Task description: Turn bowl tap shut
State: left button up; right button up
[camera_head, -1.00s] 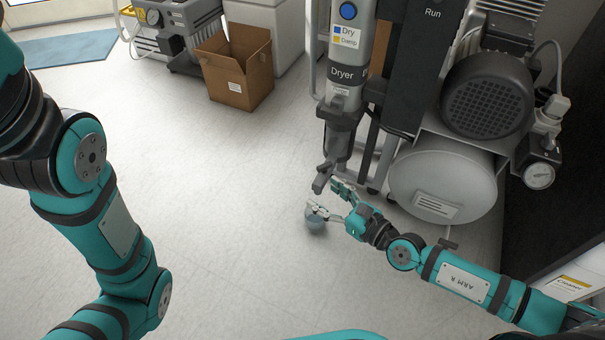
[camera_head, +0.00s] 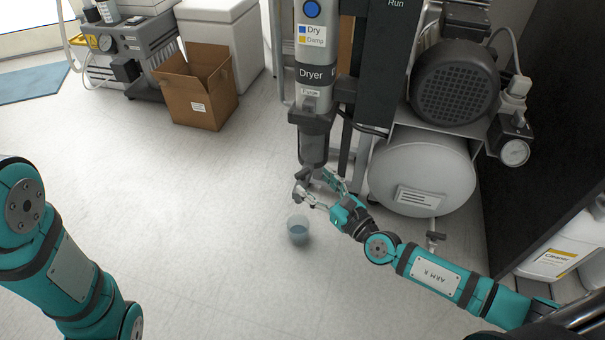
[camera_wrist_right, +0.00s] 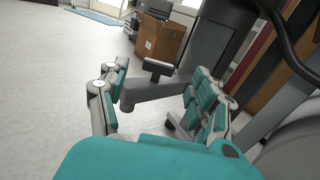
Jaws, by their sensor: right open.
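The dryer's grey bowl (camera_head: 314,148) hangs below the dryer column, and its small dark tap (camera_head: 303,174) sticks out at the bottom. In the right wrist view, the tap's T-shaped handle (camera_wrist_right: 158,68) stands above a grey spout (camera_wrist_right: 145,92). My right gripper (camera_head: 312,186) is open at the tap. In the wrist view, its two fingers (camera_wrist_right: 160,72) stand apart on either side of the handle, with gaps visible on both sides. My left arm shows at the left, but its gripper is out of view.
The white tank (camera_head: 421,175) and dark motor (camera_head: 456,90) are to the right. A cardboard box (camera_head: 197,88) sits at the back left. The floor on the left is clear.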

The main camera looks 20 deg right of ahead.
aim_at(304, 173)
jog(key=x, duration=0.5)
jog(key=shift+w+a, duration=0.15)
jog(key=shift+w, duration=0.15)
